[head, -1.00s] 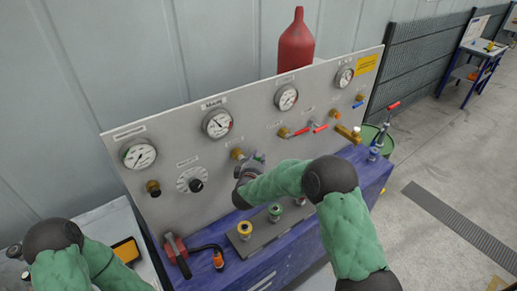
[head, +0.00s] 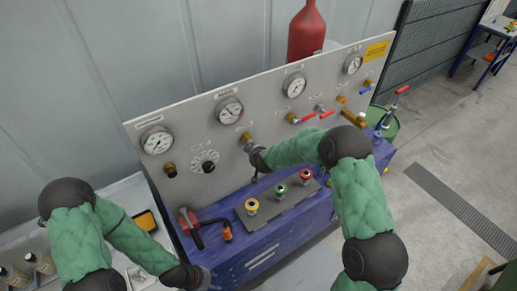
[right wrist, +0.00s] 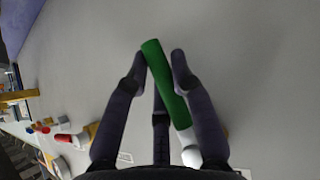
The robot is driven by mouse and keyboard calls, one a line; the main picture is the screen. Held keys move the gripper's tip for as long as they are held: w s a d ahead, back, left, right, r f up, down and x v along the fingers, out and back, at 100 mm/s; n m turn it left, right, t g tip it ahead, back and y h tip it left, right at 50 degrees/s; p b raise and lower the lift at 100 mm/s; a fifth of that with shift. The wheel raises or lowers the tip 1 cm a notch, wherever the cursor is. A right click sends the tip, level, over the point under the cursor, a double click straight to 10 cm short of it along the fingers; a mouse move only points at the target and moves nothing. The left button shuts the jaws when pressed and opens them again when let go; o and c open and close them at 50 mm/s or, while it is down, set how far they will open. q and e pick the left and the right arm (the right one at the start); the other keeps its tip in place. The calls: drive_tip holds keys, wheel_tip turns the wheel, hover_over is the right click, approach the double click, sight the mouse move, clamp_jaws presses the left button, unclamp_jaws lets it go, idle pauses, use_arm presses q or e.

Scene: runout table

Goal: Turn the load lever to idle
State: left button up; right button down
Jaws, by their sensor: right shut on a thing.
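A green lever (right wrist: 166,82) with a white metal base shows in the right wrist view, lying between the fingers of my right gripper (right wrist: 160,68). The fingers are shut on it. In the head view my right gripper (head: 257,157) is at the grey panel, just below a brass fitting (head: 246,137), and its wrist hides most of the lever there. The label text is too small to read. My left gripper (head: 203,279) is low in the head view, in front of the blue bench and away from the panel. Its fingers are too unclear to tell their state.
The grey panel (head: 222,166) carries several gauges, a round dial (head: 206,161) and red-handled valves (head: 306,118). Yellow, green and red-topped fittings stand on a dark plate (head: 262,221) below. A red-and-black tool (head: 190,226) lies at the bench's left.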

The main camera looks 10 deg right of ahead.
drive_tip(key=shift+s+a+m+g+y, duration=0.2)
drive_tip(key=shift+a+m+g+y, duration=0.15)
drive_tip(key=shift+a+y, duration=0.3)
drive_tip(key=shift+f, duration=0.1)
drive_tip(key=c, duration=1)
unclamp_jaws()
drive_tip(key=v, duration=1.2)
drive_tip(key=shift+d, duration=0.2)
